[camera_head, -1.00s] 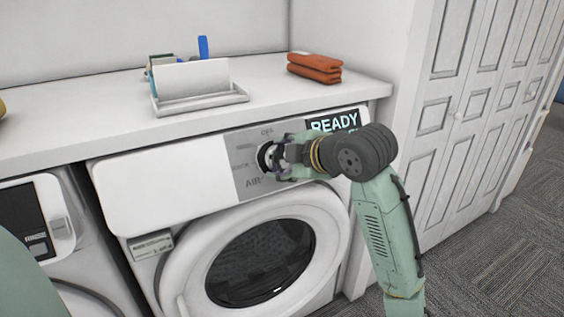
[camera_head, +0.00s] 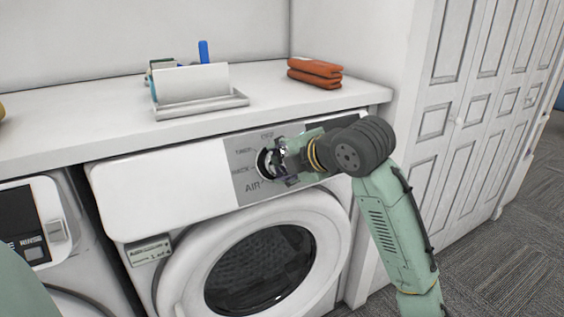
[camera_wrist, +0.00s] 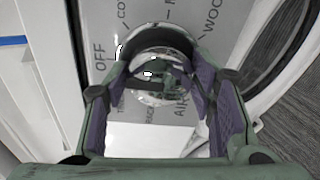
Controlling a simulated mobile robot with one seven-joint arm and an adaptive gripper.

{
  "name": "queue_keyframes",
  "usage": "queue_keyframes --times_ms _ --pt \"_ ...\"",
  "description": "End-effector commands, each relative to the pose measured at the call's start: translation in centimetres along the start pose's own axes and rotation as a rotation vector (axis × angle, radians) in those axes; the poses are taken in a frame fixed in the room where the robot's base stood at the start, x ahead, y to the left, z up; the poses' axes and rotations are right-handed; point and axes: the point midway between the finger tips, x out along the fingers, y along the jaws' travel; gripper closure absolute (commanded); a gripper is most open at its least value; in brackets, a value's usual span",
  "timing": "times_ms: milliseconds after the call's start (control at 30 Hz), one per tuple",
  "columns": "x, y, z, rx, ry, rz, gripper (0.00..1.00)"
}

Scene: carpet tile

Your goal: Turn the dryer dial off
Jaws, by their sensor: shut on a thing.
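The dryer (camera_head: 160,190) is white, with a grey control panel (camera_head: 240,147) at its upper right. The round chrome dial (camera_head: 264,163) sits on this panel, partly hidden by my gripper (camera_head: 283,161). In the wrist view the dial (camera_wrist: 158,38) lies between the purple-padded fingers of my gripper (camera_wrist: 160,105), which are shut on it. The OFF label (camera_wrist: 100,57) is left of the dial in the wrist view, and at the top of the panel in the head view. I cannot tell where the dial points. The dryer's display (camera_head: 331,121) is dark, with no text in its visible part.
A white counter (camera_head: 90,118) overhangs the dryer. It carries a tray (camera_head: 205,104) with a white card and orange folded cloths (camera_head: 314,72). A washer (camera_head: 35,215) stands at the left. White panelled doors (camera_head: 455,110) are at the right. Carpet (camera_head: 500,260) is free at lower right.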

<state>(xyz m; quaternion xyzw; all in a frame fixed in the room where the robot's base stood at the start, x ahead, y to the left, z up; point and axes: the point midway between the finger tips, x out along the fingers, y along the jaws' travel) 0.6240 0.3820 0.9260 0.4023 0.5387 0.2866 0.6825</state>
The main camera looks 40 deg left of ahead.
Motion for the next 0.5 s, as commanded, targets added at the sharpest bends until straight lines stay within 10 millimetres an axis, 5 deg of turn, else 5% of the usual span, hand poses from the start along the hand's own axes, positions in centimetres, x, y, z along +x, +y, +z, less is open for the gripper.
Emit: queue_keyframes --times_ms 267,300,500 --pt "0.0 -0.01 -0.06 -0.001 0.001 -0.001 0.77" --pt "0.0 -0.01 -0.06 0.0 0.001 -0.001 0.49" --pt "0.0 -0.02 -0.05 0.0 0.001 -0.001 0.36"
